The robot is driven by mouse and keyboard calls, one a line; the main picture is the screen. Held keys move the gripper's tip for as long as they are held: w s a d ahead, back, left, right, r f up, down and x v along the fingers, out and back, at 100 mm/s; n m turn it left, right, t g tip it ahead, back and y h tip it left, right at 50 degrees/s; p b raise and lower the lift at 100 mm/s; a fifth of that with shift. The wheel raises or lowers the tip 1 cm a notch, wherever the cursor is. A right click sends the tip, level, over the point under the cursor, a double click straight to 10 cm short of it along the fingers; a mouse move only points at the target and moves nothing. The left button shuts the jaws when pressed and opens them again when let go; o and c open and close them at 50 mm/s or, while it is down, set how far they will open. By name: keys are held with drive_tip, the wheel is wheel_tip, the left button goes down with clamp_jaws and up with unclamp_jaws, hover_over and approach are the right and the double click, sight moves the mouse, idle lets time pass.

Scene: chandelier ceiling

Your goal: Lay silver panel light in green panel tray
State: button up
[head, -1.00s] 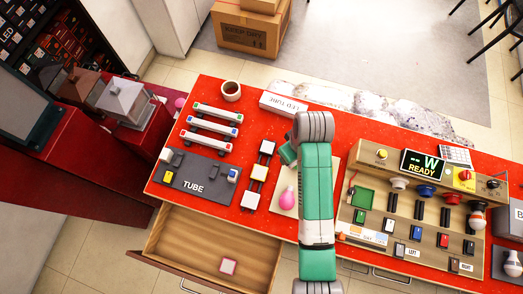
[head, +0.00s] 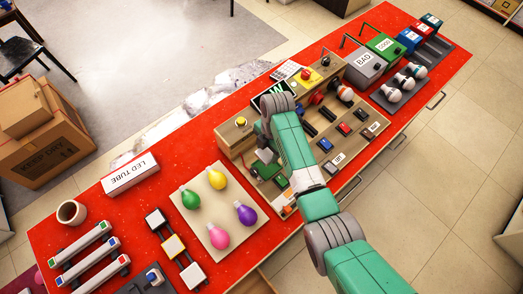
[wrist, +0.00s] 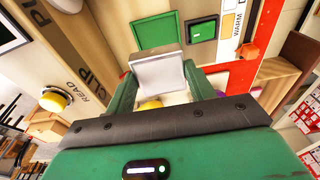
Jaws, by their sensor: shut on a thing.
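My gripper (wrist: 160,86) is shut on the silver panel light (wrist: 158,70), a square with a pale face and grey rim, held between its two green fingers. The green panel tray (wrist: 153,31) is a flat green square on the wooden board, just beyond the panel in the wrist view. The panel overlaps the tray's near edge in that view; I cannot tell whether they touch. In the head view the tray (head: 267,171) lies at the board's left end, partly hidden by my arm. The panel (head: 265,155) shows there as a small pale shape beside it.
A smaller dark green square (wrist: 202,28) sits next to the tray. A yellow button (wrist: 55,100) stands near the board's end. In the head view, a bulb board (head: 215,235) lies left of the wooden board. Grey and green bins (head: 365,65) stand to the right.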

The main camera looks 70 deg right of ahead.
wheel_tip(320, 180, down, 6)
drive_tip(key=b, duration=0.5)
drive_tip(key=shift+b, duration=0.35)
drive_tip(key=shift+f+b, duration=0.4)
drive_tip(key=shift+f, duration=0.35)
drive_tip(key=shift+d+f, duration=0.1)
drive_tip(key=shift+f, duration=0.15)
drive_tip(key=shift+f, duration=0.3)
drive_tip(key=o, duration=1.1)
drive_tip(key=shift+c, duration=0.2)
drive_tip(key=shift+r, duration=0.1)
